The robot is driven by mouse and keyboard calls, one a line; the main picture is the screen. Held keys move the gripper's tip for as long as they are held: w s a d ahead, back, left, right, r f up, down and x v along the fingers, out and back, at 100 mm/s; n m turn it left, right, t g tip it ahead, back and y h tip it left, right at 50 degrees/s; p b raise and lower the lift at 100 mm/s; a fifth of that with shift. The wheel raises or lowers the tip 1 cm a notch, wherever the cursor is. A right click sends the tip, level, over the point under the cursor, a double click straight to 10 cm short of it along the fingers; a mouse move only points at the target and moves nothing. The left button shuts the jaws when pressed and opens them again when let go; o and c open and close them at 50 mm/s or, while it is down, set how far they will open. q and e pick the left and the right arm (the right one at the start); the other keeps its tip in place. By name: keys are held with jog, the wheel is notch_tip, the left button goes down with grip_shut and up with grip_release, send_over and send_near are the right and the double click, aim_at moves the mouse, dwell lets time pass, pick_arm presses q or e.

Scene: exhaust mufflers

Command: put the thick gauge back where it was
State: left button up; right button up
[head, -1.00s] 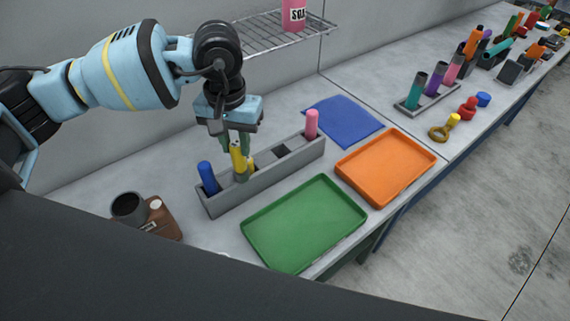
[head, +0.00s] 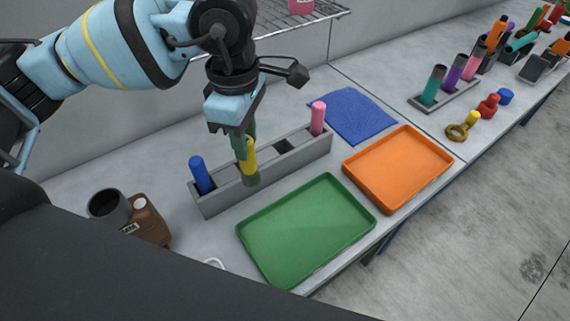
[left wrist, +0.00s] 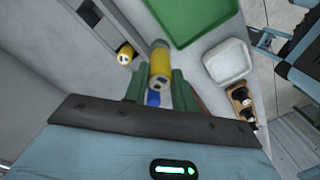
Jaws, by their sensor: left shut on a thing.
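My left gripper (head: 247,138) is shut on a yellow gauge (head: 250,156) with a grey lower end. It holds the gauge upright at the grey rack (head: 216,198); in the head view the grey end overlaps the rack's front side. The held gauge also shows in the left wrist view (left wrist: 160,66), between the green fingers (left wrist: 158,84). A second yellow gauge (left wrist: 125,55) stands in the rack there, but is hidden in the head view. A blue gauge (head: 202,175) and a pink gauge (head: 318,118) stand at the rack's two ends. A dark empty slot (head: 284,146) lies left of the pink one. My right gripper is not seen.
A green tray (head: 306,228) lies in front of the rack, an orange tray (head: 398,168) to its right. A blue cloth (head: 352,114) lies behind. A brown block (head: 150,222) with a dark cup (head: 108,207) stands at left. A wire shelf (head: 300,27) hangs above.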

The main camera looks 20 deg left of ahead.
pick_arm(q)
jog(key=n, duration=0.2)
jog(key=n+b, duration=0.1)
jog(key=n, duration=0.1)
jog(key=s+d+n, duration=0.1)
jog(key=n, duration=0.1)
jog(key=shift+r+n, duration=0.25)
jog(key=shift+n, duration=0.15)
jog(key=n, duration=0.1)
jog(key=n+b, duration=0.1)
jog(key=n, duration=0.1)
jog(key=shift+s+d+r, duration=0.15)
jog(key=shift+s+r, duration=0.05)
jog(key=n, duration=0.3)
jog(key=shift+s+d+r, duration=0.1)
jog(key=shift+s+r, duration=0.15)
jog(key=shift+r, duration=0.05)
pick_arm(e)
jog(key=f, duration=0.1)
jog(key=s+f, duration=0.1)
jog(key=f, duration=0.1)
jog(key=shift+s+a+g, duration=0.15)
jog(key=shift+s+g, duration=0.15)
pick_arm(q)
jog(key=w+f, duration=0.1)
jog(key=w, duration=1.4)
jog(key=shift+w+d+f, duration=0.2)
jog(key=shift+d, duration=0.1)
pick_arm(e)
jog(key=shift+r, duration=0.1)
